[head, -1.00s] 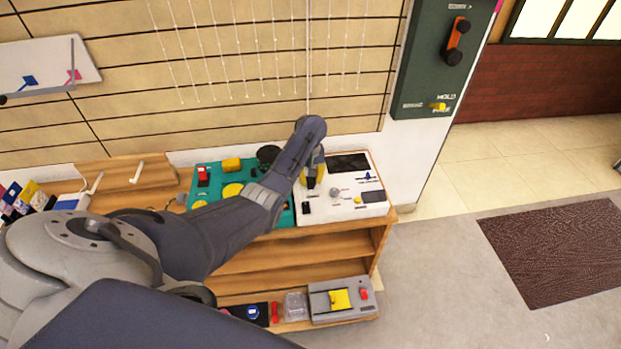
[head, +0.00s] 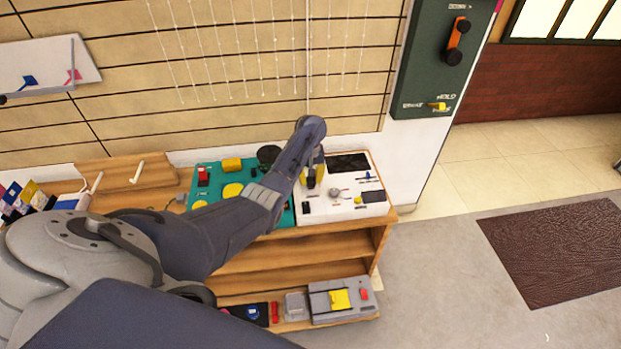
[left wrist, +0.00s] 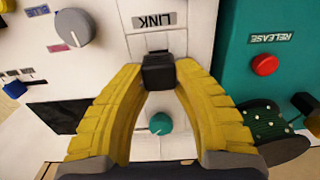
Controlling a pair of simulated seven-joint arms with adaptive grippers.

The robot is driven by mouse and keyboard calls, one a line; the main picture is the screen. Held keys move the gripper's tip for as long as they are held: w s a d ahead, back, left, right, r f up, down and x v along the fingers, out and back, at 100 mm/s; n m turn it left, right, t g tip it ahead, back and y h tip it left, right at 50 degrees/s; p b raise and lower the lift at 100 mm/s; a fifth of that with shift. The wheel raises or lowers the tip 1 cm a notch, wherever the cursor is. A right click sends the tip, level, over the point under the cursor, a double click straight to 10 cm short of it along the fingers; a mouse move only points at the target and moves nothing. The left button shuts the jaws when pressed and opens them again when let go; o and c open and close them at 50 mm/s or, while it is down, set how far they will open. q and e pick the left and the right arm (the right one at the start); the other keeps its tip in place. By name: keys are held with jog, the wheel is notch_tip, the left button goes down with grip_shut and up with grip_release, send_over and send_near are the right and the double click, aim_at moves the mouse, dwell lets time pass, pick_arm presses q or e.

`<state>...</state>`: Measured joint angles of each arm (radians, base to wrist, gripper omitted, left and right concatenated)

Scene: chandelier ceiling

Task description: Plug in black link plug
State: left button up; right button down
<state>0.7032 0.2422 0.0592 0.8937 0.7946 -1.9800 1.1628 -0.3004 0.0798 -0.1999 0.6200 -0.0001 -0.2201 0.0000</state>
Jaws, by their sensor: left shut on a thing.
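My left gripper (head: 314,180) is over the white panel (head: 345,208) on the bench. In the left wrist view, its two yellow fingers (left wrist: 160,78) are shut on a black block-shaped plug (left wrist: 158,71). The plug is in front of the white panel, just below the LINK label (left wrist: 153,20). I cannot tell whether the plug is seated in a socket, as its far side is hidden. My right gripper is not in view.
A teal knob (left wrist: 160,123) shows between the fingers, and a grey knob (left wrist: 73,27) lies to the left. The teal panel (left wrist: 225,60) with a red RELEASE button (left wrist: 265,64) adjoins on the right. A wooden shelf (head: 300,255) is below.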

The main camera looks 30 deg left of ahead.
pick_arm(q)
jog(key=shift+f, duration=0.5)
dwell(0.5)
jog(key=o, duration=1.5)
jog(key=shift+r, duration=0.15)
jog(key=shift+r, duration=3.6)
grip_shut()
